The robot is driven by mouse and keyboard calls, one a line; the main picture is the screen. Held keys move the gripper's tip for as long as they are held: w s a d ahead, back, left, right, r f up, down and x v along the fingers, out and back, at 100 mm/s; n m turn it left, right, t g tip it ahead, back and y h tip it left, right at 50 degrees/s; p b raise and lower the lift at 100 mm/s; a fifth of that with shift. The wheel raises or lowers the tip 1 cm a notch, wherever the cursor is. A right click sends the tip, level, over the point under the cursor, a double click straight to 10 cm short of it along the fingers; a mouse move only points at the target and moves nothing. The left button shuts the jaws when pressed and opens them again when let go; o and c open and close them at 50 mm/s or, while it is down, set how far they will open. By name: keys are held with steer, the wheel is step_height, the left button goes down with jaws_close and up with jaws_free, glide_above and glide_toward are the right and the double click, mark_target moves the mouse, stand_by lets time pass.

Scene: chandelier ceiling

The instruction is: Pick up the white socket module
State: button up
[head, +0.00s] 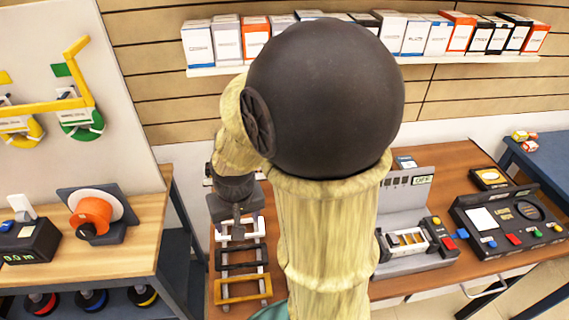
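A white piece (258,230), likely the white socket module, lies at the top of a row of frame-like parts on the brown table. Part of it is hidden by my arm's end. A black frame (243,258) and a yellow frame (243,291) lie in front of it. My gripper (236,228) points down at the white piece, directly over or at it. Its fingers are small and dark, and I cannot tell whether they touch the piece or how far apart they are.
My arm covers the middle of the view. A grey fixture (412,245) and a black control panel (510,222) stand on the table to the right. A wooden bench (110,255) with an orange spool (92,214) is at left. Boxes line a wall shelf (450,59).

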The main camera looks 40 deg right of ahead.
steer(key=w+d+r+m+g+h, duration=0.2)
steer(key=w+d+r+m, duration=0.3)
steer(key=w+d+m, duration=0.4)
steer(key=w+d+r+m+g+h, duration=0.2)
steer(key=w+d+r+m, duration=0.2)
steer(key=w+d+m, duration=0.5)
steer(key=w+m, duration=0.2)
steer(key=shift+w+d+r+m+p, duration=0.15)
steer(key=shift+w+r+m+p, duration=0.15)
steer(key=shift+r+m+p, duration=0.1)
steer(key=shift+f, duration=0.1)
steer(key=p+x, duration=0.2)
steer(key=x, duration=1)
steer(key=shift+s, duration=0.1)
steer(key=shift+f, duration=0.1)
